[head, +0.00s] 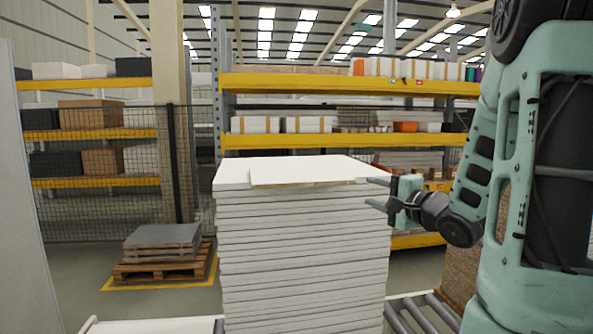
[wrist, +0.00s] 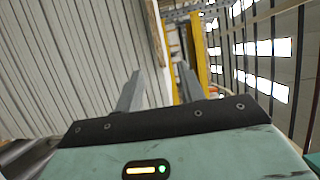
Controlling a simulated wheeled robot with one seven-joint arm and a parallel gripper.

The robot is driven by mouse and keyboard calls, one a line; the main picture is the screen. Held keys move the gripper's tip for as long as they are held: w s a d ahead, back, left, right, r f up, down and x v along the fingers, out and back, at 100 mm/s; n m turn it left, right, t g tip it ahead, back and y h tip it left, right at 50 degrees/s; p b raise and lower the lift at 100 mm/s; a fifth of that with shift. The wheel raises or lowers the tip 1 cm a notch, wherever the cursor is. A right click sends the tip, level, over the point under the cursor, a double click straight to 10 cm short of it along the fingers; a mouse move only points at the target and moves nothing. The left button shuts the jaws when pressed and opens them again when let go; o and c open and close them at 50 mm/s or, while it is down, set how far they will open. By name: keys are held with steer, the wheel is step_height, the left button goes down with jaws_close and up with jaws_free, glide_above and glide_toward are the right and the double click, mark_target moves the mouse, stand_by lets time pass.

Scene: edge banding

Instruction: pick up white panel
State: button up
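A tall stack of white panels (head: 300,255) stands in front of me, with a white panel (head: 300,171) lying on top. The top panel's front edge looks brownish and sits slightly out of line with the panels below. My gripper (head: 376,193) is at the right side of the stack near its top, fingers pointing left. Its two fingers are apart, one above the other, with nothing visibly held. In the wrist view, my gripper (wrist: 160,80) is open, and the stack's layered side (wrist: 75,65) fills the left. Whether a fingertip touches a panel cannot be told.
A roller conveyor (head: 420,312) lies at the stack's lower right. Yellow-beamed racks (head: 350,85) with boxes stand behind. A pallet with grey sheets (head: 162,243) is at the back left, before a mesh fence (head: 100,165).

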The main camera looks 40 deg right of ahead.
mark_target(334, 177)
steer(key=w+p, duration=0.1)
steer(key=w, duration=0.2)
steer(key=w+d+p, duration=0.1)
steer(key=w+p, duration=0.1)
steer(key=w, duration=0.1)
steer(key=w+p, duration=0.1)
steer(key=w, duration=0.3)
steer(key=shift+w+d, duration=0.1)
steer(key=shift+d, duration=0.15)
steer(key=shift+w+d+f+p, duration=0.1)
steer(key=shift+w+d+p, duration=0.2)
steer(key=shift+w, duration=0.6)
steer(key=shift+w+d+r+p, duration=0.1)
steer(key=shift+w+p, duration=0.35)
steer(key=shift+w, duration=0.4)
steer(key=shift+w+d+f+p, duration=0.15)
steer(key=shift+w+p, duration=0.2)
steer(key=shift+w, duration=0.55)
jaws_close()
